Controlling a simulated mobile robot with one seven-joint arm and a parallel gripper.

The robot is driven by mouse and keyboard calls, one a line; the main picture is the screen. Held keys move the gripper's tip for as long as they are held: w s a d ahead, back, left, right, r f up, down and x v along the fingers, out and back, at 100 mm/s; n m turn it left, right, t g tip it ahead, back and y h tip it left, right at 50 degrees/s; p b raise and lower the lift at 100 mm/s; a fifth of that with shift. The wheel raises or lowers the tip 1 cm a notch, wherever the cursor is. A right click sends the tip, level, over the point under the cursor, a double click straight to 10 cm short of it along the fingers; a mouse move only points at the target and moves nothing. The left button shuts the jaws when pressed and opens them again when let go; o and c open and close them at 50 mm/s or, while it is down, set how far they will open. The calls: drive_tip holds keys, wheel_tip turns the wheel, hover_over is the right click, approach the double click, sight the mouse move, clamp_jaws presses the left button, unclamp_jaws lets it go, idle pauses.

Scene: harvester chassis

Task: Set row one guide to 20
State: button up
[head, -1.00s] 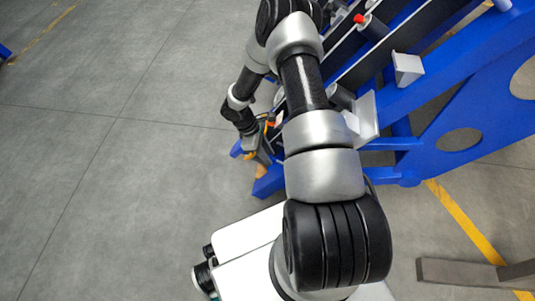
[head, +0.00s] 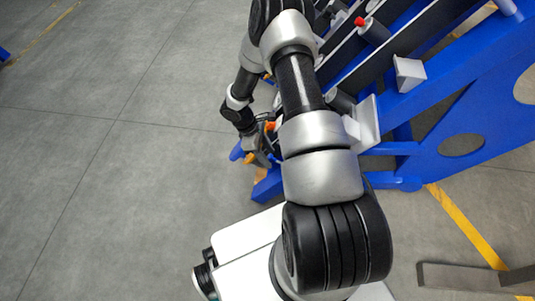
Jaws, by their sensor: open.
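My gripper (head: 256,160) is at the lower left end of the blue harvester chassis (head: 400,105) in the head view. It points down and looks small, with orange parts at its fingers. My own arm hides much of the chassis end beside it. The row one guide cannot be made out for certain, and no scale or number can be read. I see nothing held in the gripper.
Dark rails with a red-tipped part (head: 359,21) run up the chassis. A light grey block (head: 409,73) sits on its blue beam. Grey bars (head: 470,278) lie at the lower right by a yellow floor line (head: 465,227). The floor at left is clear.

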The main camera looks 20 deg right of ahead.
drive_tip(key=p+v, duration=0.4)
drive_tip(key=v, duration=1.3)
drive_tip(key=shift+a, duration=0.2)
drive_tip(key=shift+r, duration=0.1)
